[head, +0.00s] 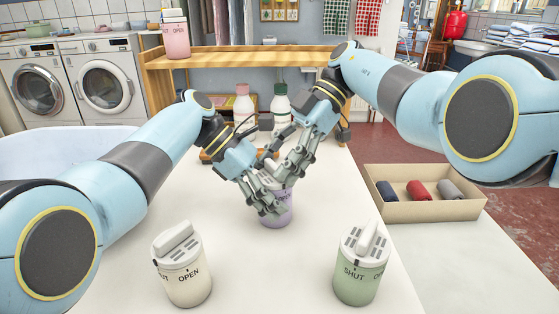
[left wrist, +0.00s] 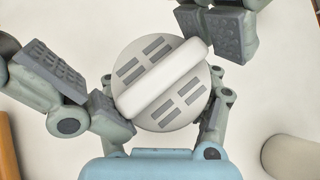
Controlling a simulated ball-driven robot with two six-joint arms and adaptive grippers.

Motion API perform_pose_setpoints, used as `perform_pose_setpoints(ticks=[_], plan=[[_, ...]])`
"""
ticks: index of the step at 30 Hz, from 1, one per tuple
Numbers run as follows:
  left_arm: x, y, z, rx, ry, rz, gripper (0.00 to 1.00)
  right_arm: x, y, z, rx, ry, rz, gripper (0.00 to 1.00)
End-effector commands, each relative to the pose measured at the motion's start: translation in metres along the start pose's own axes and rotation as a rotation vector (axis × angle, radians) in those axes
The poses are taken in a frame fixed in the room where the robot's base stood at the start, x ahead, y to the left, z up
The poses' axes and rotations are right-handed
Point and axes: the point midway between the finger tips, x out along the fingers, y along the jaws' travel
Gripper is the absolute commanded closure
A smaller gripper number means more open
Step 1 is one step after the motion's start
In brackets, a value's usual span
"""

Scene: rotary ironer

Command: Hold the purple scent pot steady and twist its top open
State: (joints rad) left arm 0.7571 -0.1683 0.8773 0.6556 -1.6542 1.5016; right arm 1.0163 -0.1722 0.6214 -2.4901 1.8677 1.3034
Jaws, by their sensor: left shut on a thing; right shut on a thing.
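The purple scent pot (head: 283,217) stands upright on the white table, mostly behind my fingers in the head view. My left gripper (head: 268,204) is shut around its body, low down. My right gripper (head: 279,178) comes from above and is shut at the pot's top, which its fingers largely hide in the head view. In the left wrist view the round white top (left wrist: 160,83) shows from above, with a raised bar across it and grey slots on both sides. Grey fingers surround it. The bar runs diagonally, from lower left to upper right. Its mark is not readable.
A cream pot (head: 188,285) stands front left and a green pot (head: 357,285) front right. A pink pot (head: 177,40) is on the wooden shelf (head: 235,58). Two bottles (head: 244,110) stand behind my grippers. A box (head: 425,208) of rolled cloths is at right.

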Motion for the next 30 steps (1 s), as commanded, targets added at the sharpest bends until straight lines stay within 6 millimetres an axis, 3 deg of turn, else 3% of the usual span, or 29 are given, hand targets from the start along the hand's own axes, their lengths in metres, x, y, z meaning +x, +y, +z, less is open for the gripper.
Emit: perform_pose_setpoints(ticks=[8, 9, 13, 30], plan=[[0.0019, -0.0019, 0.0022, 0.002, -0.007, -0.008, 0.78, -0.0015, 0.0022, 0.0004, -0.003, -0.005, 0.01, 0.77], [0.0019, -0.0019, 0.0021, 0.002, -0.007, -0.008, 0.78, -0.0015, 0.0022, 0.0004, -0.003, -0.004, 0.009, 0.4], [0.0015, -0.0014, 0.0016, 0.001, -0.005, -0.006, 0.78, -0.0011, 0.0017, 0.0002, -0.002, -0.003, 0.007, 0.23], [0.0005, -0.0003, 0.0003, 0.0, -0.001, -0.001, 0.78, 0.0001, 0.0009, -0.0005, 0.001, 0.0, 0.007, 0.23]])
